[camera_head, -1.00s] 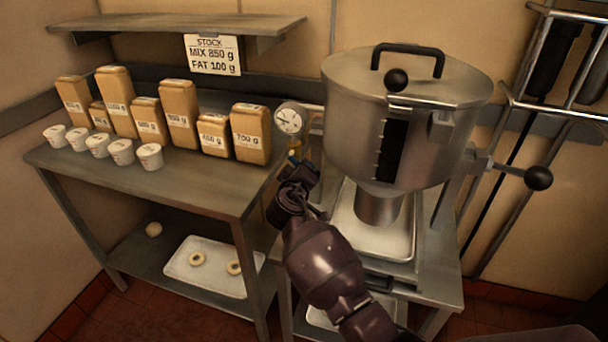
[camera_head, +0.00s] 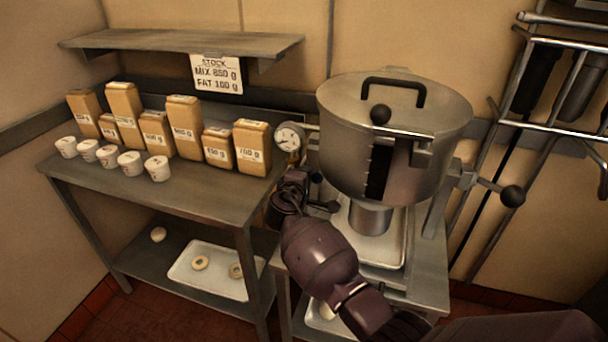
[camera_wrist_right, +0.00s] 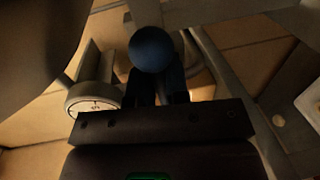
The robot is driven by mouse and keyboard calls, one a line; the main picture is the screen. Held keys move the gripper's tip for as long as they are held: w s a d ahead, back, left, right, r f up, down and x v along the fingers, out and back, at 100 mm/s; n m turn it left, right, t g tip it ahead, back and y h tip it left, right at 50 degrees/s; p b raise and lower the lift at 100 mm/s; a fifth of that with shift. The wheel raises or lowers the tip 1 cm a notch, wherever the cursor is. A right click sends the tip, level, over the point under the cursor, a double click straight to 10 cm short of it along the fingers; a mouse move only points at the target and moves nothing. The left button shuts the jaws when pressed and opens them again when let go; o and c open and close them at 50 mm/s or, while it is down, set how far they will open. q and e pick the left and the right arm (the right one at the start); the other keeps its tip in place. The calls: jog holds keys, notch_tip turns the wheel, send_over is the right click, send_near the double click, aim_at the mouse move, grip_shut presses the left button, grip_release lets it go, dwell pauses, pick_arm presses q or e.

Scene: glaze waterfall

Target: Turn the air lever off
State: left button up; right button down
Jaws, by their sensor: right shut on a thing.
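The air lever's dark blue ball knob (camera_wrist_right: 152,48) shows in the right wrist view, at the tips of my right gripper (camera_wrist_right: 156,80). The dark fingers are shut on the lever just below the ball. In the head view my right gripper (camera_head: 309,182) is below and beside the round pressure gauge (camera_head: 290,137), left of the steel hopper (camera_head: 390,130). The gauge also shows in the right wrist view (camera_wrist_right: 94,98). My left gripper is not in view.
A steel table (camera_head: 205,195) on the left holds several brown bags and white cups. A tray (camera_head: 185,272) with round doughs lies on its lower shelf. The hopper stands over a white tray (camera_head: 388,252). A black-knobbed lever (camera_head: 512,196) sticks out on the right.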

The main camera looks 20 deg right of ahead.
jog(key=shift+s+d+f, duration=0.15)
jog(key=shift+d+f, duration=0.1)
jog(key=shift+d, duration=0.2)
jog(key=c, duration=1.4)
grip_release()
jog(key=o, duration=0.4)
jog(key=shift+s+d+r, duration=0.1)
jog(key=shift+d+r, duration=0.1)
jog(key=shift+a, duration=0.4)
jog(key=v, duration=1)
jog(key=shift+s+a+r+b, duration=0.1)
jog(key=shift+s+b, duration=0.1)
jog(key=shift+b, duration=0.1)
